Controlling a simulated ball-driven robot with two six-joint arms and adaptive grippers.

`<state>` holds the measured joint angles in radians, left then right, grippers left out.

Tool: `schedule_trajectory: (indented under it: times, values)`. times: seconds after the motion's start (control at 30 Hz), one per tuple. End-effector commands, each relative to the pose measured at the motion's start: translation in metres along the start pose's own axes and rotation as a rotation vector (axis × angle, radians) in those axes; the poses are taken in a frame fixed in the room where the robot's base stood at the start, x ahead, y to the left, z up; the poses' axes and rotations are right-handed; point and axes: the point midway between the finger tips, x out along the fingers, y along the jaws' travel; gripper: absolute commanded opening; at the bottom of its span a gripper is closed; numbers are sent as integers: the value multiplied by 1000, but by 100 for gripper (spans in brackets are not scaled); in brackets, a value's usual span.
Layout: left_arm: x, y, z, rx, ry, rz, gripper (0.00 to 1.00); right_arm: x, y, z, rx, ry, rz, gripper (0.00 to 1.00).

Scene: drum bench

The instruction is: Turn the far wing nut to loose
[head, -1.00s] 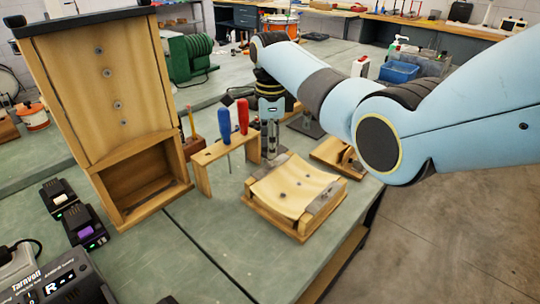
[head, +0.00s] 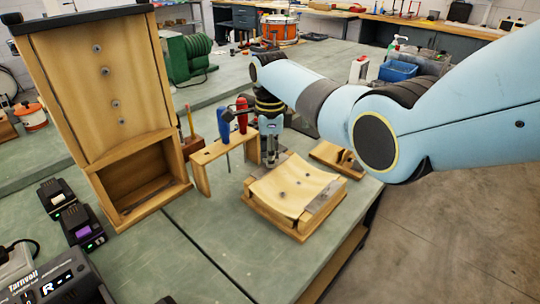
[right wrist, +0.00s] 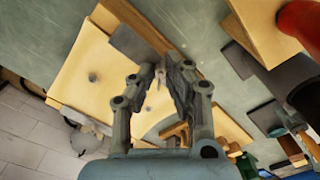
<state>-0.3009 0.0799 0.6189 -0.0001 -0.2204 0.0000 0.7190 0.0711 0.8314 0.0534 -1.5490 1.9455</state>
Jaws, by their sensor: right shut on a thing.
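The curved wooden shell piece (head: 292,183) lies in a low wooden cradle (head: 285,224) near the bench's right edge. A metal strip (head: 322,201) lies along the cradle's near right side. My right gripper (head: 270,162) points down at the cradle's far end. In the right wrist view, its two fingers (right wrist: 160,79) are shut on a small piece, the far wing nut (right wrist: 160,73). The fingers cover most of it, so how far it is turned cannot be told. In the head view the nut is hidden behind the fingers. My left gripper is out of view.
A wooden rack (head: 202,163) with blue (head: 223,123) and red (head: 242,120) screwdrivers stands close left of the right gripper. A tall wooden stand (head: 105,110) is further left. A small wooden block (head: 328,152) lies right of the gripper.

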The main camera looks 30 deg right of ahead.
Motion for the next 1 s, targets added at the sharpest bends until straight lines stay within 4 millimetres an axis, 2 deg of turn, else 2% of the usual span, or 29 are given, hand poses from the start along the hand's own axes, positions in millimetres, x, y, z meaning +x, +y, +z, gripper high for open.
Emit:
schedule_trajectory:
  times: [0.27,0.47,1.0]
  values:
    - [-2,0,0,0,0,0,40,-1,0,0,-19,-1,-1,0]
    - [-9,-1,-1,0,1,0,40,-2,-1,0,-99,-1,-2,0]
    - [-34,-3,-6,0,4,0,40,-3,-1,1,-567,-1,-2,0]
